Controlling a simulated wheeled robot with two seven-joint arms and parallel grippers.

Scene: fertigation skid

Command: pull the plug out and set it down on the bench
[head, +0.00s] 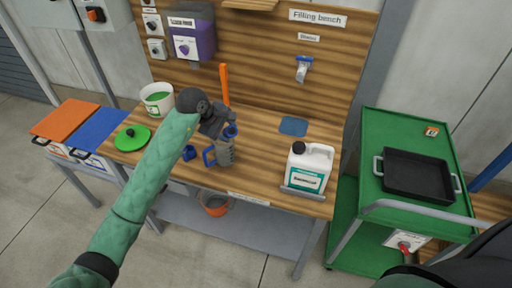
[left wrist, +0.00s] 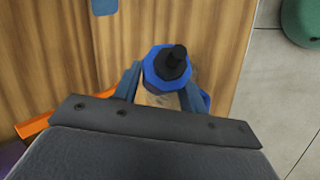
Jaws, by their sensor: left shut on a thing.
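My left gripper (head: 229,136) points down over the bench and is shut on the plug. In the left wrist view the plug (left wrist: 167,65) is a blue many-sided cap with a black knob, between the two fingers (left wrist: 160,92). A grey jug (head: 225,154) with a blue handle (head: 208,157) stands upright on the wooden bench (head: 262,160), right under the gripper. The gripper hides part of the jug's top, and I cannot tell whether the plug is still seated in it. My right gripper is not in view.
A small blue part (head: 189,153) lies left of the jug. Bare bench lies between jug and canister. An orange bar (head: 224,84) stands behind.

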